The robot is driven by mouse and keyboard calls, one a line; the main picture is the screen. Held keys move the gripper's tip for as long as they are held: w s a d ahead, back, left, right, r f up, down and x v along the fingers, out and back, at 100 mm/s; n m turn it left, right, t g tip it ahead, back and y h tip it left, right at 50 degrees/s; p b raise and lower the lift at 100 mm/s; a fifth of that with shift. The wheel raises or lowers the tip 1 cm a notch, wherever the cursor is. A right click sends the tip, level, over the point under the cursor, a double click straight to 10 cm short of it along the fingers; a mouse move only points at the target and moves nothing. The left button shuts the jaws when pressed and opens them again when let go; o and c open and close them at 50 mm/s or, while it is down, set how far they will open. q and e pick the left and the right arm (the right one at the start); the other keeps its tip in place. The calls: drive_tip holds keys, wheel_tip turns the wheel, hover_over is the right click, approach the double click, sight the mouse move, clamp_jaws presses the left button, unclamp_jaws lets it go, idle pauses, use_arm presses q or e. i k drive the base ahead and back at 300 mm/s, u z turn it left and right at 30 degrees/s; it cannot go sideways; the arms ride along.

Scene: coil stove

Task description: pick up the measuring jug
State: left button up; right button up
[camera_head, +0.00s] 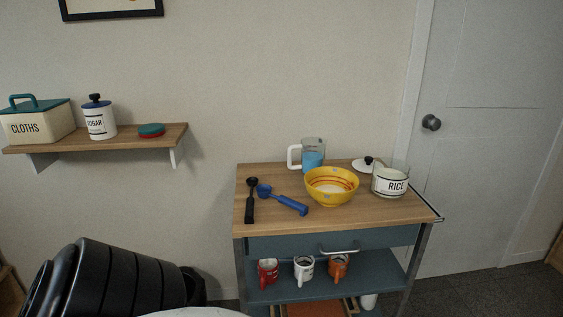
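The measuring jug (313,152) is clear with a white handle on its left side and blue in its lower part. It stands upright at the back of the wooden cart top (280,222). The yellow bowl (331,187) stands in front of it and hides part of its base. Neither of my grippers shows in the head view. A black ribbed part at the lower left looks like part of my own arm, but no fingers are visible.
A black scoop (250,202) and a blue scoop (284,200) lie left of the bowl. A RICE jar (390,181) and a white lid (365,165) are on the right. Several mugs, including a red one (268,272), are below. A wall shelf (105,139) is at left.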

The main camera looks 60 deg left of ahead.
sight(313, 149)
drive_tip(key=u, duration=1.2)
drive_tip(key=i, duration=0.1)
drive_tip(key=u, duration=0.25)
